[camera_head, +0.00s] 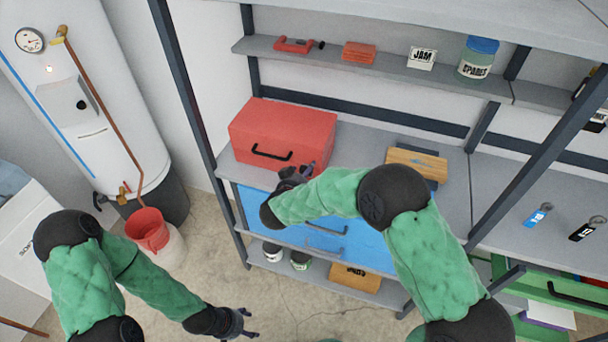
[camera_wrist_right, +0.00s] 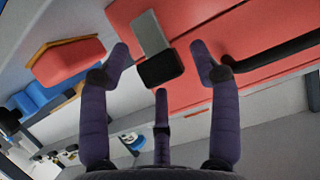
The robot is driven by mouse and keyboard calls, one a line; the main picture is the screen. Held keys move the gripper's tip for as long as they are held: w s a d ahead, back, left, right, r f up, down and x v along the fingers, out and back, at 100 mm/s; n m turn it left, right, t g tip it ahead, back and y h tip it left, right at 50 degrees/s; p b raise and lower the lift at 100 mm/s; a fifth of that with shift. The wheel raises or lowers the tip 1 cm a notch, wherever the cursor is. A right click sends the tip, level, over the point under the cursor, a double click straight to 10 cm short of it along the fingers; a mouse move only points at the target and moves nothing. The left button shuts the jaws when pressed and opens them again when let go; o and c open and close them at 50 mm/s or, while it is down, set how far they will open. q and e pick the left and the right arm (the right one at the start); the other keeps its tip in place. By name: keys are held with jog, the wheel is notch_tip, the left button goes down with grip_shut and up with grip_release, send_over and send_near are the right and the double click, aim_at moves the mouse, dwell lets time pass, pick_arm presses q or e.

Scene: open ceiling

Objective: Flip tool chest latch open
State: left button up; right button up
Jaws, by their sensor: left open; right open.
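The red tool chest (camera_head: 283,128) stands on the shelf's worktop, lid down, with a black handle (camera_head: 271,153) on its front. In the right wrist view its red front (camera_wrist_right: 215,25) fills the top. A latch with a grey plate (camera_wrist_right: 151,33) and a black tab (camera_wrist_right: 160,69) shows there; it cannot be made out in the head view. My right gripper (camera_head: 306,172) is at the chest's lower front right corner. In the wrist view the right gripper (camera_wrist_right: 160,58) is open, its fingers on either side of the latch; contact cannot be told. My left gripper (camera_head: 248,323) is open and empty, low over the floor.
Blue drawers (camera_head: 350,243) lie below the worktop. A wooden-topped item (camera_head: 417,160) lies right of the chest. An upper shelf (camera_head: 375,67) holds a jar (camera_head: 478,57) and small items. An open green drawer (camera_head: 560,287) juts out at right.

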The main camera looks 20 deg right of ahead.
grip_shut()
